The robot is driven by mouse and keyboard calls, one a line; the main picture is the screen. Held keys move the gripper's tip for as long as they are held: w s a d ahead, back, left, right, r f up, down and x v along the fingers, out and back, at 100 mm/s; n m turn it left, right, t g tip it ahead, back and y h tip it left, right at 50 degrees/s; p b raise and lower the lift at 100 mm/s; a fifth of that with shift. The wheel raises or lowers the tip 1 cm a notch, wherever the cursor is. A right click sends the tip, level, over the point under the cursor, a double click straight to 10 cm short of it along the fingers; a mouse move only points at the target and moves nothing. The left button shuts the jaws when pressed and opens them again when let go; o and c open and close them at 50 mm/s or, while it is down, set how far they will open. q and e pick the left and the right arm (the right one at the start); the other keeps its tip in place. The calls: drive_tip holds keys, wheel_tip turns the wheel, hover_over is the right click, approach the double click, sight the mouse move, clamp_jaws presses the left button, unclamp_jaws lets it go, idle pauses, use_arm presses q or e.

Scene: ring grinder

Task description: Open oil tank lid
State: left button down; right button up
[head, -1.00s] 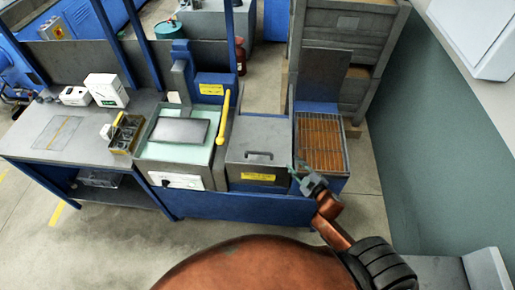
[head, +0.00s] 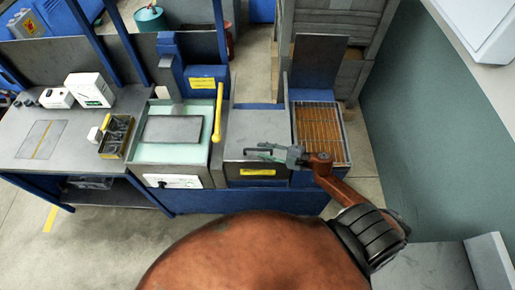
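The oil tank lid (head: 253,122) is a flat grey cover on the tank in the middle of the blue machine. It looks closed, with a dark bar handle (head: 250,151) near its front edge. My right gripper (head: 268,151) reaches in from the right and is at the handle, its fingers overlapping it in the picture. The fingers are small and merge with the handle, so I cannot tell whether they grip it. My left gripper is not in view.
A yellow lever (head: 217,112) and the grinder's pale green table (head: 145,149) are to the left. A yellow parts box (head: 117,137) sits on the workbench.

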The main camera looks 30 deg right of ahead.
drive_tip(key=shift+x, duration=0.75)
drive_tip(key=shift+w+a, duration=0.2)
drive_tip(key=shift+w, duration=0.05)
drive_tip(key=shift+w+a+f, duration=0.15)
drive_tip(key=shift+w+a, duration=0.05)
drive_tip(key=shift+w, duration=0.1)
drive_tip(key=c, duration=0.7)
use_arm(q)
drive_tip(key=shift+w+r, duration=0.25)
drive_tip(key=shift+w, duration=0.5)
use_arm(e)
clamp_jaws()
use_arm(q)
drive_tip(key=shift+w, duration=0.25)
